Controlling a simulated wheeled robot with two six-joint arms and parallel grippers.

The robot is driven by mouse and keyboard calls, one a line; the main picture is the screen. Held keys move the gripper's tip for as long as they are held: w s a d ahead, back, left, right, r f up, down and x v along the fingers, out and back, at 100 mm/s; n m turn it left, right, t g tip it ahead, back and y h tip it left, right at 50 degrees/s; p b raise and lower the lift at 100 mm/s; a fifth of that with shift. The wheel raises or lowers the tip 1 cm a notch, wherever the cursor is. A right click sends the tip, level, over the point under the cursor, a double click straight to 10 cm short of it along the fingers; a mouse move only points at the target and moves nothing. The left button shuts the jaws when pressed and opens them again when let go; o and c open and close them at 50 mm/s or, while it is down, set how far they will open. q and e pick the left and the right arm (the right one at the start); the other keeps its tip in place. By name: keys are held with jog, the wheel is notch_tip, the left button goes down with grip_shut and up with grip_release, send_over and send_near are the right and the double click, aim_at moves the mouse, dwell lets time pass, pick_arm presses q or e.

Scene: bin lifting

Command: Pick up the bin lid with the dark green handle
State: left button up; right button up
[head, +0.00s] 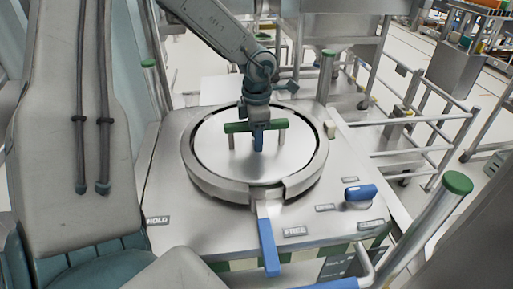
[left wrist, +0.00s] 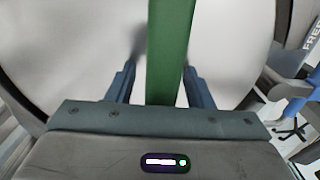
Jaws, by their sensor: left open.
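The bin lid (head: 215,165) is a round metal disc set inside a raised metal ring on a steel cabinet top. Its dark green bar handle (head: 236,127) stands on two short posts above the lid. My left gripper (head: 258,143) is over the handle, seen edge-on in the head view. In the left wrist view, the handle (left wrist: 168,50) runs between the two blue fingers of my left gripper (left wrist: 160,82), with a gap on each side. The gripper is open around the handle. My right gripper does not show.
A blue lever (head: 268,247) sticks out from the ring's front. A blue knob (head: 360,193) is on the cabinet top (head: 180,236) at right. Posts with green caps (head: 457,183) and metal rails stand at the right. A steel frame stands behind.

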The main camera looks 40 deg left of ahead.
pick_arm(q)
grip_shut()
dwell(1.2)
